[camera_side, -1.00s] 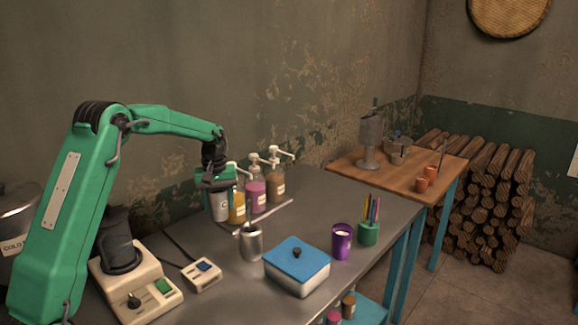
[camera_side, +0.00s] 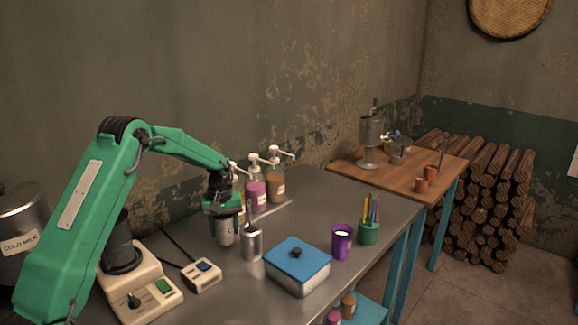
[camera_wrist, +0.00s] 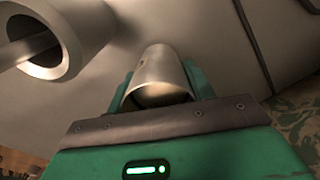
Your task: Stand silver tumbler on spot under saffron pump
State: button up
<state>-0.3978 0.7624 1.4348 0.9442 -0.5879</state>
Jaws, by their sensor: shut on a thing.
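My gripper (camera_side: 224,212) is shut on the silver tumbler (camera_side: 225,234), which hangs below the jaws close to the grey bench. I cannot tell whether its base touches. In the wrist view the tumbler (camera_wrist: 160,78) sits between the fingers (camera_wrist: 160,90), its open rim facing the camera. The yellow saffron pump is mostly hidden behind my gripper; its white pump head (camera_side: 234,167) shows above. The spot under its spout is hidden too.
A metal cup holding a rod (camera_side: 251,243) stands just right of the tumbler; it also shows in the wrist view (camera_wrist: 75,30). Pink (camera_side: 257,192) and brown (camera_side: 276,186) pumps stand behind. A blue-lidded box (camera_side: 297,268), purple cup (camera_side: 341,242) and small control box (camera_side: 201,276) are nearby.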

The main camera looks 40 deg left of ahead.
jog(key=shift+w+d, duration=0.1)
jog(key=shift+w, duration=1.35)
jog(key=shift+f, duration=0.6)
jog(key=shift+f, duration=0.1)
jog(key=o, duration=1.2)
notch_tip(320, 180, up, 12)
jog(key=shift+r, duration=0.15)
